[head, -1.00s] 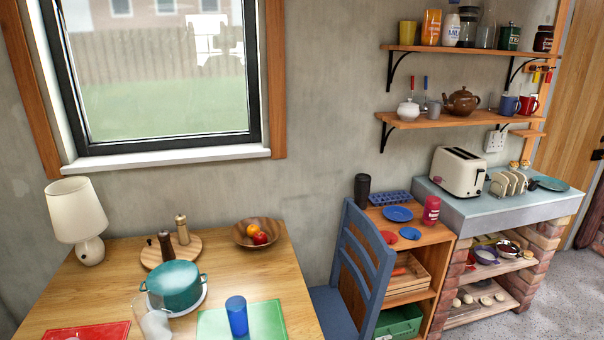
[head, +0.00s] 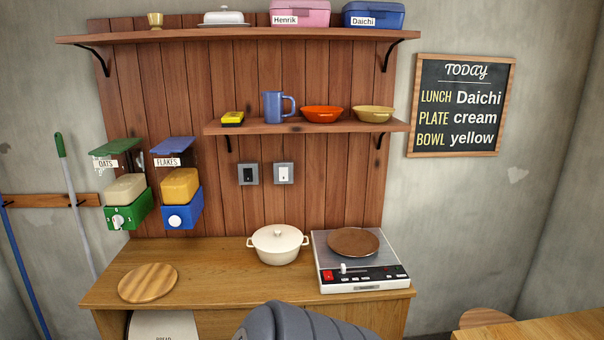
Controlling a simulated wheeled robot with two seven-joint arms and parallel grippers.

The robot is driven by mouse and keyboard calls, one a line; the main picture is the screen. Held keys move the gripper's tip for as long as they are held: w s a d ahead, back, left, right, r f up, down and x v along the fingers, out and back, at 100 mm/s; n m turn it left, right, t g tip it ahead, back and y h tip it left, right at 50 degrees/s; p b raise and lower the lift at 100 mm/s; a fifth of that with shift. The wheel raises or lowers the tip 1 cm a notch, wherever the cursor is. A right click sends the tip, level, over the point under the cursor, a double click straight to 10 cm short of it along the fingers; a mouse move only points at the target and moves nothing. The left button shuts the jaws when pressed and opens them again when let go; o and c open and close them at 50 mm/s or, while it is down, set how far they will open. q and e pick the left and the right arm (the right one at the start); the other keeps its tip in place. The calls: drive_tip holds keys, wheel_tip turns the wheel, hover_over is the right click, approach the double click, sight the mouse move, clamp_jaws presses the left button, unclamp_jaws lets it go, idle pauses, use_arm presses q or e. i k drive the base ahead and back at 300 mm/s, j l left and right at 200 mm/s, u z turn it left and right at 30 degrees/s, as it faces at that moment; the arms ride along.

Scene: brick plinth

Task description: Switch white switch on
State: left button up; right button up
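Two small switches are mounted side by side on the wooden plank wall, below the lower shelf. The white switch (head: 284,173) is the right one, with a white rocker in a grey plate. The dark switch (head: 248,174) is on its left, with a dark rocker in a similar plate. Both are too small to tell for sure whether they are on or off. Nothing touches or hides the white switch. Neither gripper shows; only a grey part of my arm is at the bottom edge.
Below the switches, a wooden counter (head: 215,262) carries a cream pot (head: 277,246), a hot plate (head: 362,277) with a brown disc, and a round board (head: 148,283). The shelf (head: 300,127) juts out above. Cereal dispensers (head: 181,188) hang left. The wall around the switches is clear.

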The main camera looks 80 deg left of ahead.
sight(282, 171)
drive_tip(key=u, duration=2.9)
